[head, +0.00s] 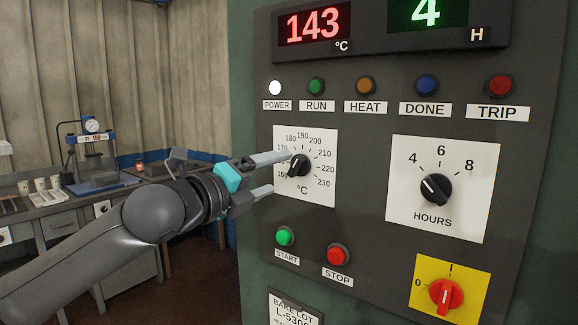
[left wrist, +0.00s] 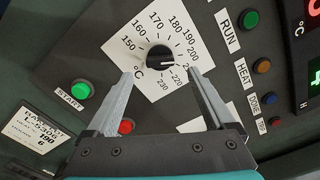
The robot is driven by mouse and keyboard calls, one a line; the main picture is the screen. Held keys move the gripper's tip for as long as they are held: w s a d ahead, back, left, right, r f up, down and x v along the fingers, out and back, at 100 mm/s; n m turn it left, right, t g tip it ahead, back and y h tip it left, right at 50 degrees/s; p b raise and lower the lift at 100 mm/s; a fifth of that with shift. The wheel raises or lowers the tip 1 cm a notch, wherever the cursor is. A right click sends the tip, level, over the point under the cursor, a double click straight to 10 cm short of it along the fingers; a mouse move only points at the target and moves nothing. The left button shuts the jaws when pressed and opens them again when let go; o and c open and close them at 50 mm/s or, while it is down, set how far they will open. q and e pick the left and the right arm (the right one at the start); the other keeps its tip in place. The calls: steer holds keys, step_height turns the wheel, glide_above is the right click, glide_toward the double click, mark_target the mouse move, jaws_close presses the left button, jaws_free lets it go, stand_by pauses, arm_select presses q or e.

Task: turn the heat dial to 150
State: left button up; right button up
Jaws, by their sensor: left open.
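The heat dial (head: 299,165) is a black round knob on a white scale plate (head: 322,190) marked from 150 to 230 °C. In the left wrist view the knob (left wrist: 158,57) shows a white mark aimed toward the high-number side, roughly 210; I cannot read it exactly. My left gripper (head: 279,173) is open in front of the dial. In the left wrist view its fingers (left wrist: 162,74) lie on either side, tips just short of the knob; I cannot tell whether they touch. In the head view the upper finger partly covers the scale. My right gripper is out of view.
A red display (head: 314,25) reads 143 °C. Nearby on the panel are the hours dial (head: 435,188), green start button (head: 285,236), red stop button (head: 338,255) and red switch (head: 445,296). A bench (head: 60,225) with a press stands at left.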

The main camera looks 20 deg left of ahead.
mark_target(293, 168)
arm_select(q)
steer(key=shift+x, duration=2.75)
steer(key=shift+c, duration=0.2)
steer(key=c, duration=1.3)
